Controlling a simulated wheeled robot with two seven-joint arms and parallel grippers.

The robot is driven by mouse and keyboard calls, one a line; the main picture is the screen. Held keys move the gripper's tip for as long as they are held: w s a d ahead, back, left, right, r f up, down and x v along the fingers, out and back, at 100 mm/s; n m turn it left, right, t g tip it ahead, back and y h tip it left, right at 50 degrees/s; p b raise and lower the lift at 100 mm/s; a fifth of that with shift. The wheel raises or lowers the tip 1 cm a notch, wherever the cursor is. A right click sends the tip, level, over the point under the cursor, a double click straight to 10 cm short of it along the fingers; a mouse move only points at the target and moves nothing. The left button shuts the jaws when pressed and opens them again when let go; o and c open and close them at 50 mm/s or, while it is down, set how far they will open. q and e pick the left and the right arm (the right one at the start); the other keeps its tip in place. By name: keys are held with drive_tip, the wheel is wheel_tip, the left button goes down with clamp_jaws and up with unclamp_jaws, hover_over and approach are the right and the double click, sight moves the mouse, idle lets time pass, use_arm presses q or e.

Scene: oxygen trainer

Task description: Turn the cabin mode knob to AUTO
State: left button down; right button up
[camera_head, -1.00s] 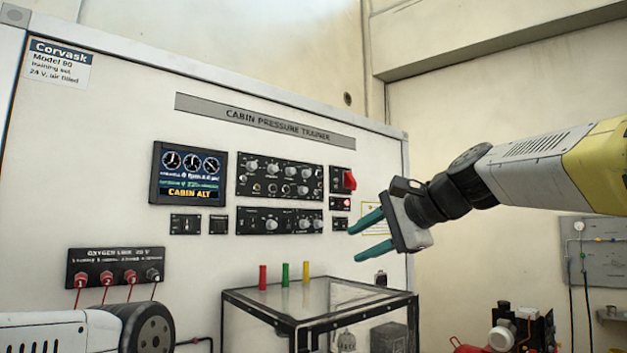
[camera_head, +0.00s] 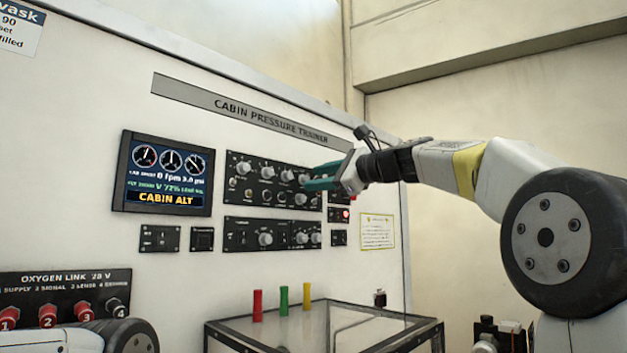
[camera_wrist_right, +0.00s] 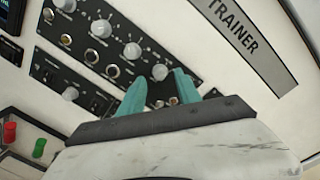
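The upper control panel (camera_head: 235,193) carries a row of grey round knobs with smaller fittings below. Its labels are too small to read, so I cannot tell which knob is the cabin mode knob. My right gripper (camera_head: 311,180) is at the panel's right end, its teal fingers apart. In the right wrist view, the row's end knob (camera_wrist_right: 160,72) shows between and just beyond the fingertips (camera_wrist_right: 160,78). I cannot tell whether they touch it. The gripper hides the panel's upper right part. My left gripper is out of view; only part of my left arm shows at lower left.
A lower panel (camera_head: 283,224) with more knobs sits below. The display (camera_head: 165,175) reads CABIN ALT. The oxygen link panel (camera_head: 112,279) is at lower left.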

drive_tip(key=shift+x, duration=0.8)
clamp_jaws()
